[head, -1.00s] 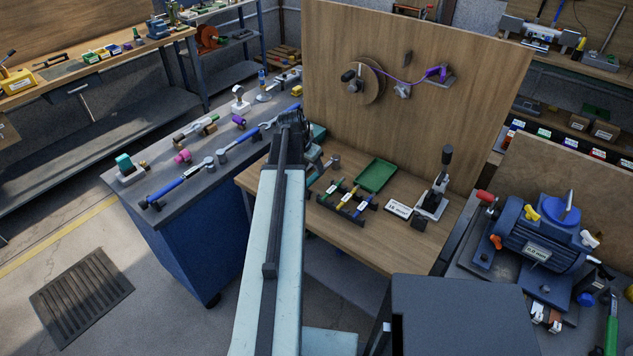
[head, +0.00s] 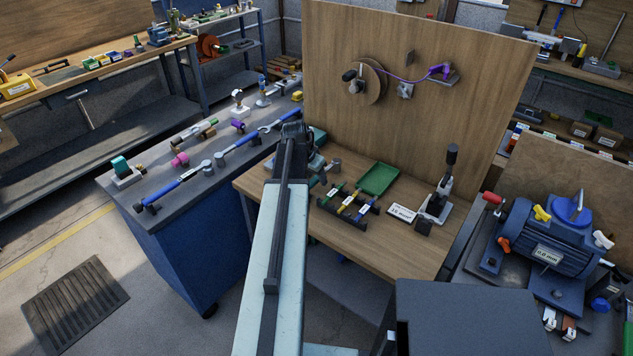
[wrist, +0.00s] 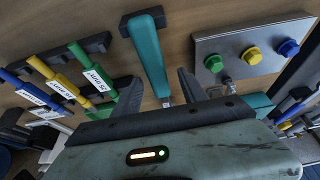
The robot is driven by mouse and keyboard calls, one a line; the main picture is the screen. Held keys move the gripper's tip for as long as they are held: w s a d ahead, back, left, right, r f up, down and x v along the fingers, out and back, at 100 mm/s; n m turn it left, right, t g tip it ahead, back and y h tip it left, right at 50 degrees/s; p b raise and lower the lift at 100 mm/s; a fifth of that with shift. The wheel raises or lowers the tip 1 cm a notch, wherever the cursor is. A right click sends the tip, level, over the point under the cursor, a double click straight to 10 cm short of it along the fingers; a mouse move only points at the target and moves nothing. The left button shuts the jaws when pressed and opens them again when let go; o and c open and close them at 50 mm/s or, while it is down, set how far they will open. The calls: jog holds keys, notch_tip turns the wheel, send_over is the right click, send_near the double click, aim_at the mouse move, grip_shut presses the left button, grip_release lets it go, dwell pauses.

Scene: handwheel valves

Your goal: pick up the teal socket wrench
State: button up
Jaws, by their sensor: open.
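The teal socket wrench (wrist: 149,58) shows in the wrist view, its teal handle running from a black holder at the top down toward my gripper. My gripper (wrist: 160,92) is open, with one dark finger to each side of the wrench's lower end. I cannot tell whether either finger touches it. The wrench's far lower end is hidden behind my gripper body. In the head view my arm hides the fingers, and I cannot make out the wrench clearly there.
Green, yellow and blue labelled tools (wrist: 68,75) lie in a black rack left of the wrench. In the head view, a green tray (head: 378,178) and a lever press (head: 440,190) stand on the wooden bench (head: 400,250).

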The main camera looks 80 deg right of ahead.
jog(key=shift+f, duration=0.1)
grip_shut()
dwell(0.4)
notch_tip(320, 180, up, 10)
jog(key=p, duration=1)
jog(key=shift+r, duration=0.25)
jog(key=c, duration=0.9)
grip_release()
grip_shut()
